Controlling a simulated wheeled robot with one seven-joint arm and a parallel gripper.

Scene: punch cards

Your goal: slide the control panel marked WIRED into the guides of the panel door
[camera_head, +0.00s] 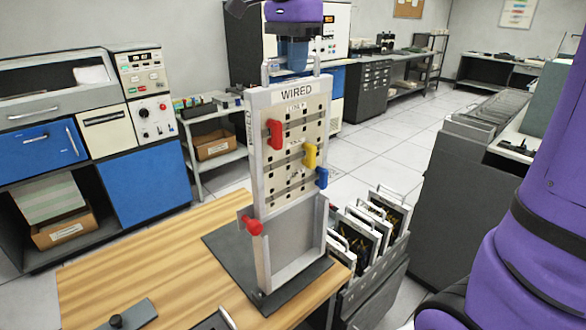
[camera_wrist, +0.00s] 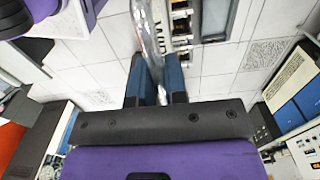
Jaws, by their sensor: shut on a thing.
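The control panel marked WIRED (camera_head: 295,130) is upright, with red, yellow and blue plugs on its pale face. My gripper (camera_head: 292,66) is shut on the handle at its top; in the wrist view, the blue fingers (camera_wrist: 155,85) close around the grey handle (camera_wrist: 148,40). The panel door (camera_head: 297,245) is a grey upright frame with side guides and a red knob (camera_head: 252,226) at its left. The panel stands above the door's bare lower part, its lower edge near the guides' upper ends. I cannot tell how far its edges are inside the guides.
The door stands on a dark base plate (camera_head: 225,250) on a wooden table (camera_head: 150,265). A rack of other panels (camera_head: 365,235) with handles stands close on the right. A small dark block (camera_head: 125,315) lies at the front. The table's left part is clear.

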